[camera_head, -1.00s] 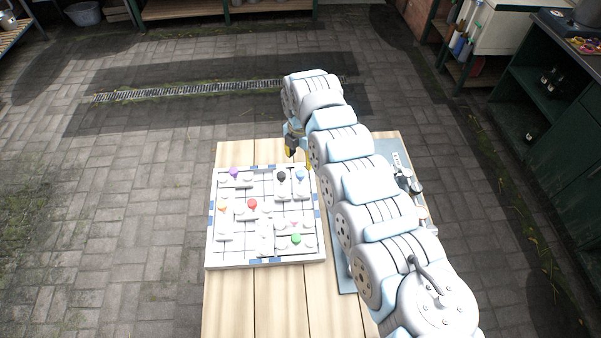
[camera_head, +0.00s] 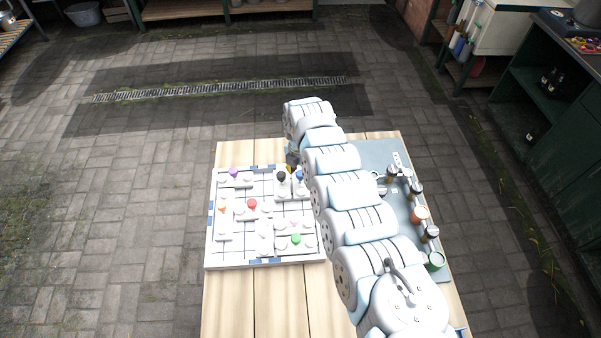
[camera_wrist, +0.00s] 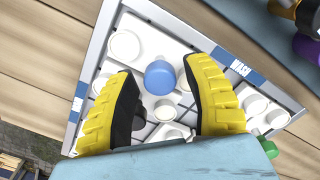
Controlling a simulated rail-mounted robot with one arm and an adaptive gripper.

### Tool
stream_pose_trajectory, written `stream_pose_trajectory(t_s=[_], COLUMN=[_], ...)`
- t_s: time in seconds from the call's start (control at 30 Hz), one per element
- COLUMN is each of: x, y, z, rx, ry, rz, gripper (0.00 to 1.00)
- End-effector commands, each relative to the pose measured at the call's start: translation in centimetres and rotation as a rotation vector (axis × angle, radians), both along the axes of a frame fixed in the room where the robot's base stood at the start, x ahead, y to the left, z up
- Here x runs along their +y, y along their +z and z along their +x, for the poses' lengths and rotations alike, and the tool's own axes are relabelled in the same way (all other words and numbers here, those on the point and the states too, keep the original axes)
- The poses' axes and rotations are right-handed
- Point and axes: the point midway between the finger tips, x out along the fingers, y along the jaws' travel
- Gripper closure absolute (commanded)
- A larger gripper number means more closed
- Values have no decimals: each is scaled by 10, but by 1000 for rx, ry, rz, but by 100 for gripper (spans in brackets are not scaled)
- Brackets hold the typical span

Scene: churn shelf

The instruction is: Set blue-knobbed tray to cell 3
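The blue-knobbed tray is a white piece with a round blue knob (camera_wrist: 160,77); in the head view the knob (camera_head: 299,175) is at the board's upper right, partly hidden by my arm. My gripper (camera_wrist: 168,90) shows yellow-padded fingers spread apart in the wrist view, with the blue knob between and beyond them, not visibly touched. In the head view my gripper (camera_head: 292,163) is just above the board's upper right corner. The white gridded board (camera_head: 262,263) has blue marks on its rim. No cell number is readable.
Neighbouring trays carry black (camera_head: 282,175), red (camera_head: 252,204), purple (camera_head: 233,172), orange (camera_head: 222,209) and green (camera_head: 296,239) knobs. A blue-grey mat (camera_head: 400,216) with several jars lies right of the board. Bare wood (camera_head: 255,300) is in front.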

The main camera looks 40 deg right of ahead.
Motion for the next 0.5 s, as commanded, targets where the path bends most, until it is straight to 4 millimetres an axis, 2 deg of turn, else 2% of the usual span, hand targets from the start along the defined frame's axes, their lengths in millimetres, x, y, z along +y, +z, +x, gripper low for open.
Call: stream_pose_trajectory(t_s=[0.03, 0.13, 0.17, 0.5], x=[0, 0, 0, 3], y=[0, 0, 0, 5], z=[0, 0, 0, -6], rx=[0, 0, 0, 4], ry=[0, 0, 0, -2], rz=[0, 0, 0, 1], gripper=[68, 96, 100, 100])
